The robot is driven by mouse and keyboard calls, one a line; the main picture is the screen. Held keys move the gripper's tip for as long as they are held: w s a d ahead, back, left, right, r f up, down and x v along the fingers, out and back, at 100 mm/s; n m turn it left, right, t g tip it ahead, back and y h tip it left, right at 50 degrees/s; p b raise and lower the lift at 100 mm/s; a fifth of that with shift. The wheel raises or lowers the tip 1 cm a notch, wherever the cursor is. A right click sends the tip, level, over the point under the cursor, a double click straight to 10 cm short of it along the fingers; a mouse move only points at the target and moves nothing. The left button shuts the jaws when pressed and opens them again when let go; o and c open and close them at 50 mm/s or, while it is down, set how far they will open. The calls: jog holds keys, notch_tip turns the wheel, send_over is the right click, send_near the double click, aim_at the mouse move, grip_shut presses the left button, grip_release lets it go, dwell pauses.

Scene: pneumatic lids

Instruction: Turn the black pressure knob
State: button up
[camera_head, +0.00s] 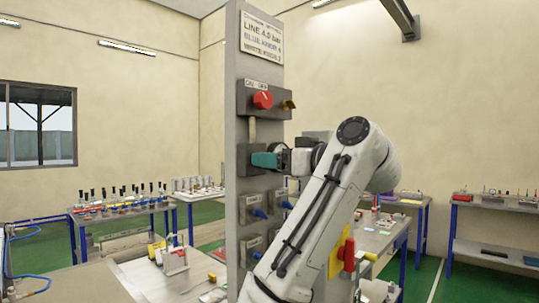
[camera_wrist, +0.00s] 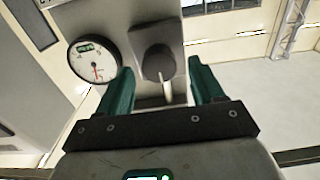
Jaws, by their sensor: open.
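In the wrist view the black pressure knob (camera_wrist: 158,63) sits on a grey box, to the right of a round white gauge (camera_wrist: 95,62) with a red needle. My gripper (camera_wrist: 161,70) is open, its two green fingers on either side of the knob in the picture, with a gap on both sides. I cannot tell how far the fingertips reach along the knob. In the head view my gripper (camera_head: 265,160) is at the grey upright panel (camera_head: 236,60), and the knob is hidden there by the gripper and arm.
Above my gripper, a red knob (camera_head: 263,100) stands out from a grey box on the panel. Several blue-handled valves, one of them here (camera_head: 260,213), sit below. A bench with tools (camera_head: 120,208) stands at left, and another bench (camera_head: 490,205) at right.

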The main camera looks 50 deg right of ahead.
jog(key=shift+w, duration=0.9)
jog(key=c, duration=1)
jog(key=shift+f+n, duration=0.15)
jog(key=shift+n, duration=0.15)
